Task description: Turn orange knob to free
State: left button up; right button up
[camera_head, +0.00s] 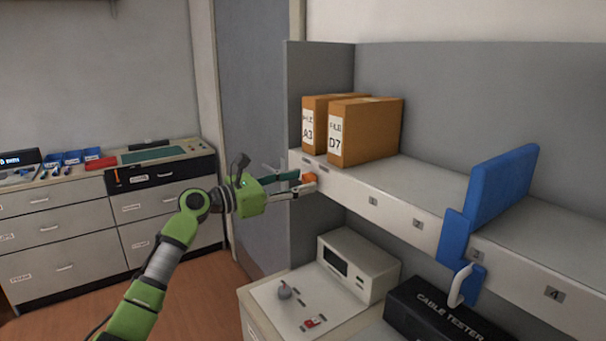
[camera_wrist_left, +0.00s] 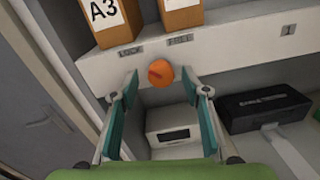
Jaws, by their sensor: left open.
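The orange knob (camera_wrist_left: 160,73) sits on the front face of the shelf edge, below and between the LOCK label (camera_wrist_left: 130,51) and the FREE label (camera_wrist_left: 180,40). In the head view the knob (camera_head: 309,179) shows at the left end of the shelf. My left gripper (camera_head: 293,184) is at the knob, with its fingers spread on either side of it. In the left wrist view the left gripper (camera_wrist_left: 164,88) is open, and the knob lies between and just beyond its fingertips. I cannot tell whether a finger touches it. My right gripper is not in view.
Two brown file boxes, A3 (camera_head: 316,133) and D7 (camera_head: 365,130), stand on the shelf above the knob. A blue bookend-like bracket (camera_head: 500,185) is farther right. Below are a white device (camera_head: 375,275) and a black cable tester box (camera_head: 440,312). A grey wall panel stands left of the shelf.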

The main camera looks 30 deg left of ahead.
pick_arm(q)
jog(key=shift+x, duration=0.8)
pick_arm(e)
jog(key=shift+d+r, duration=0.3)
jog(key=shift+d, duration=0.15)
pick_arm(q)
jog(key=c, duration=1.1)
